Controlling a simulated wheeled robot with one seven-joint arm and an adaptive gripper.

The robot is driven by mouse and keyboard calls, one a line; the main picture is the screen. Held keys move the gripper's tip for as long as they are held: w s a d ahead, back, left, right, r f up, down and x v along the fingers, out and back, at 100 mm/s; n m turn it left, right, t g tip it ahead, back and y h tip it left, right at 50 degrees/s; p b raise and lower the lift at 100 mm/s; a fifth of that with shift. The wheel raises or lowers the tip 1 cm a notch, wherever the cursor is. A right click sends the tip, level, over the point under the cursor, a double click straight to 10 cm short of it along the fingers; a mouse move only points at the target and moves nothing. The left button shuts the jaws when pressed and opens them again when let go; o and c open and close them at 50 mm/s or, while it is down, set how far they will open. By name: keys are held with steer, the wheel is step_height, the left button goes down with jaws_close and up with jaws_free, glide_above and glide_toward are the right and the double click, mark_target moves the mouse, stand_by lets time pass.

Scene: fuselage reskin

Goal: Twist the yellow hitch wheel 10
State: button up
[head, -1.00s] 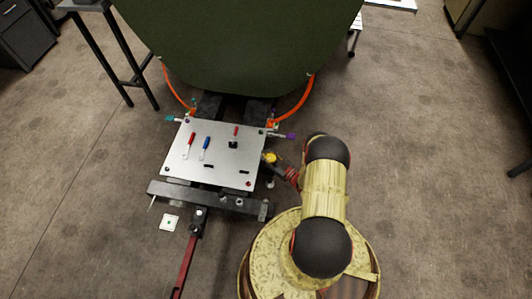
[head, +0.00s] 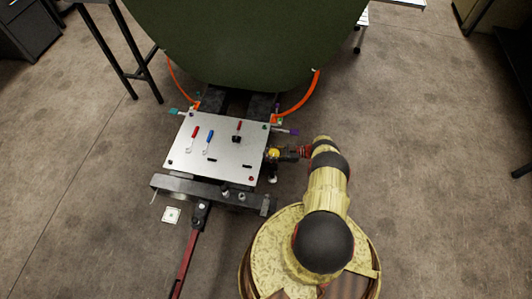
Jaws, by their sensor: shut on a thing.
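The yellow hitch wheel (head: 273,154) is small and sits at the right edge of the metal panel on the hitch cart. My gripper (head: 281,153) reaches in from the right, roughly level, and is shut on the wheel. The fingers are small in this view and partly cover the wheel, so its exact turn angle cannot be told. My arm comes up from my base at the lower right and bends left toward the panel.
The silver panel (head: 215,148) carries red and blue handled levers. A dark crossbar (head: 210,193) and a red tow bar (head: 187,255) lie in front. Orange hoses (head: 302,100) run up to the green fuselage (head: 250,40). Floor to the right is clear.

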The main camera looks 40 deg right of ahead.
steer(key=shift+r+n+g+y, duration=0.15)
steer(key=shift+n+g+y, duration=0.35)
steer(key=shift+n+g, duration=0.35)
steer(key=o, duration=1.3)
steer(key=shift+s+a, duration=0.1)
steer(key=shift+o, duration=0.8)
step_height(320, 180, up, 10)
